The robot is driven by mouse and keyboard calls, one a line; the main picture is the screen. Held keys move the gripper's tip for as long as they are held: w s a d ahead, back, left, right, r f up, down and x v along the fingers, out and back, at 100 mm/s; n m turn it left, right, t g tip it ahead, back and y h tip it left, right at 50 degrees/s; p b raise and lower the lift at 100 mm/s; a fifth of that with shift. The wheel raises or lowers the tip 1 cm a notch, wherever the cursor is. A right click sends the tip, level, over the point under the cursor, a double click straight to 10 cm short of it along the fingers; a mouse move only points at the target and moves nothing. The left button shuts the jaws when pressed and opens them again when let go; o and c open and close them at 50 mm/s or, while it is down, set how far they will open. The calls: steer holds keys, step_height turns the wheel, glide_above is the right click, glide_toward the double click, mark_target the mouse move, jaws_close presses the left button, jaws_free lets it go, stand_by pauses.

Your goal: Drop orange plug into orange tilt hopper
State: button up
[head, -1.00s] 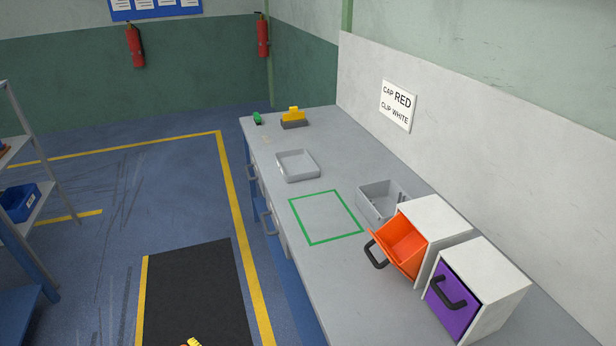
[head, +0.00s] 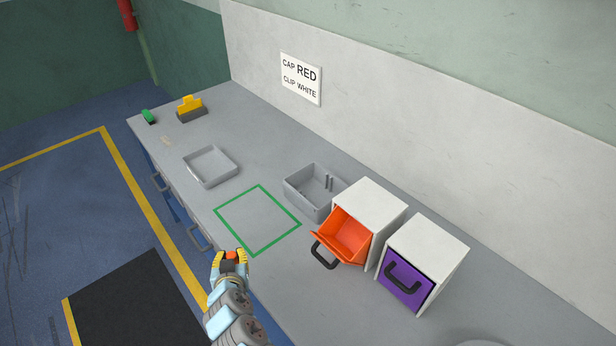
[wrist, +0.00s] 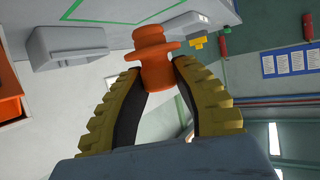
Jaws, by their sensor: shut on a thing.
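My gripper (head: 234,262) is shut on the orange plug (head: 232,255) near the front edge of the bench, to the left of the hopper. In the wrist view, the orange plug (wrist: 154,62) stands flanged between the two yellow ribbed fingers of my gripper (wrist: 160,85). The orange tilt hopper (head: 345,237) is tilted open out of its white housing, with a black handle on its front. Its inside looks empty from here. An orange edge at the left of the wrist view (wrist: 12,95) looks like the hopper. A gap of bench lies between plug and hopper.
A purple-fronted white box (head: 408,281) stands right of the hopper. A shallow grey tray (head: 190,170), a yellow object on a dark base (head: 191,106) and a green outlined square (head: 236,237) lie leftward. Bench inside the square is clear.

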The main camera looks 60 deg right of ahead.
steer(key=s+d+r+m+g+h+p, duration=0.2)
steer(key=s+d+r+m+g+p, duration=0.2)
steer(key=s+d+r, duration=0.4)
steer(key=s+d+r+m+g+h+p, duration=0.2)
steer(key=s+d+r+m+g, duration=0.3)
steer(key=s+d+r, duration=0.3)
steer(key=s+d+p, duration=0.1)
steer(key=s+d, duration=0.2)
steer(key=d, duration=0.4)
steer(key=shift+s+d+p, duration=0.2)
steer(key=shift+d+p, duration=0.15)
steer(key=shift+p, duration=0.05)
steer(key=shift+f+b, duration=0.1)
steer(key=shift+b, duration=0.5)
step_height(320, 180, down, 8)
steer(key=b, duration=0.7)
steer(key=shift+f, duration=0.2)
steer(key=shift+a, duration=0.1)
steer(key=o, duration=1)
steer(key=shift+c, duration=0.2)
